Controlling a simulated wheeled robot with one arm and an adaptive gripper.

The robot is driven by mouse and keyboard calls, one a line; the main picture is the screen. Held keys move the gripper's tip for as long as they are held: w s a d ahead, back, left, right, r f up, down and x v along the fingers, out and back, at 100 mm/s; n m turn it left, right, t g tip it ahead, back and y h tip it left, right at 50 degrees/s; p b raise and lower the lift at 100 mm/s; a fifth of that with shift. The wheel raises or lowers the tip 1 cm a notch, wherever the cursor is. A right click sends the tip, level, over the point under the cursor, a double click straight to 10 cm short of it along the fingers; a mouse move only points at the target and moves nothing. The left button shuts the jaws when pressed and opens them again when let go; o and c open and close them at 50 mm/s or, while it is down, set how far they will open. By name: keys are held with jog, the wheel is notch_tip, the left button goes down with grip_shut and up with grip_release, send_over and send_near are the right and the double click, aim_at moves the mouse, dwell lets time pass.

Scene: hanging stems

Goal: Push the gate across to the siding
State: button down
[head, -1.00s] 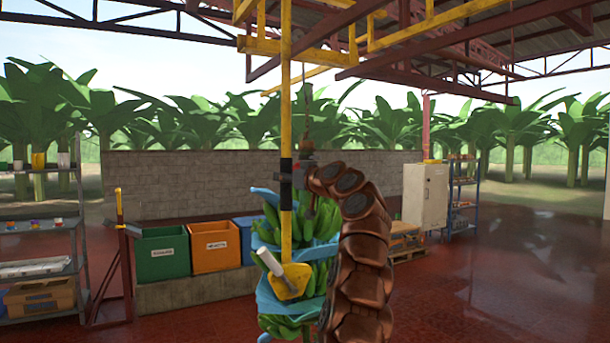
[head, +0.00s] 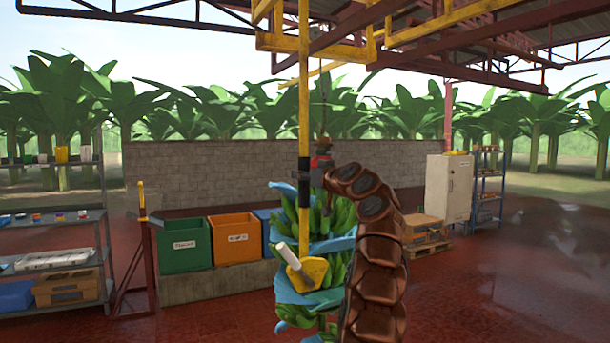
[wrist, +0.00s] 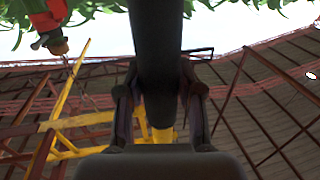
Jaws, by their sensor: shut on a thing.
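A yellow pole (head: 304,100) with a black grip section (head: 304,172) hangs from the yellow gate frame (head: 318,48) under the overhead rails. My gripper (head: 313,176) is shut on the pole at the black section, at the end of my brown segmented arm. In the wrist view the dark grip (wrist: 158,60) runs between the two fingers, with a bit of yellow pole behind. Yellow overhead bars (wrist: 85,118) show at the left there. The head view does not clearly show how the gate meets the siding rail.
A banana bunch with blue wrapping (head: 330,245) hangs right behind the pole. A yellow plate with a white handle (head: 308,272) is at the pole's foot. Green (head: 184,245) and orange bins (head: 234,240) stand behind, shelves (head: 60,240) at left.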

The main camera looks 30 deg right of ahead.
jog(key=shift+a+r, duration=0.1)
jog(key=shift+a, duration=0.05)
jog(key=c, duration=0.9)
grip_release()
jog(key=shift+w, duration=0.2)
jog(key=shift+o, duration=0.9)
jog(key=shift+d, duration=0.2)
jog(key=shift+s, duration=0.15)
jog(key=s+d, duration=0.1)
jog(key=s, duration=1)
jog(key=shift+s, duration=0.4)
jog(key=shift+d, duration=0.1)
